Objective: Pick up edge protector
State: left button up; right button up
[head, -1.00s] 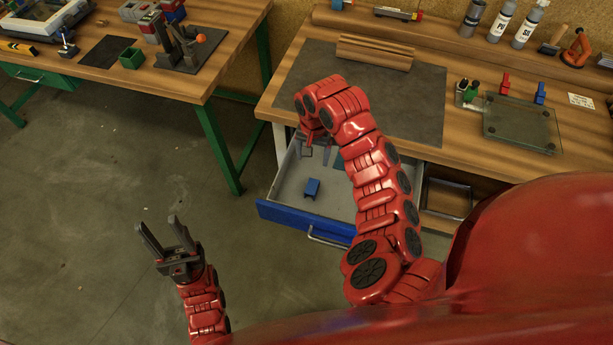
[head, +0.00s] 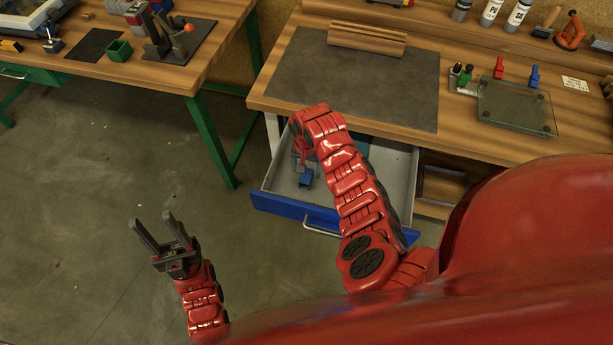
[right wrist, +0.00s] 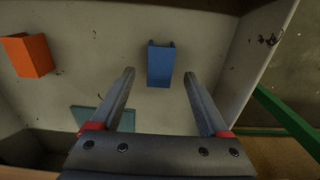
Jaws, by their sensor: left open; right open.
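A blue channel-shaped piece, which looks like an edge protector (head: 306,179), lies in the open drawer (head: 288,207). In the right wrist view the blue edge protector (right wrist: 160,65) appears ahead of the fingertips, roughly centred between them. An orange block-like piece (right wrist: 27,56) lies to its left in the same drawer; I cannot tell if it is a protector too. My right gripper (right wrist: 158,74) is open and empty above the drawer; in the head view my arm mostly hides it. My left gripper (head: 152,218) is open and empty over the floor.
The drawer's walls stand around the pieces, with a flat teal piece (right wrist: 95,117) also inside. The workbench (head: 262,92) with a dark mat (head: 360,85) is above the drawer. A glass plate (head: 515,106) lies at its right. A second table (head: 205,65) stands at the left.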

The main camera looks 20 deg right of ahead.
aim_at(307, 176)
jog(key=shift+s+f+p, duration=0.1)
jog(key=shift+f+p, duration=0.4)
jog(key=shift+f, duration=1.75)
grip_shut()
jog(key=shift+r, duration=0.15)
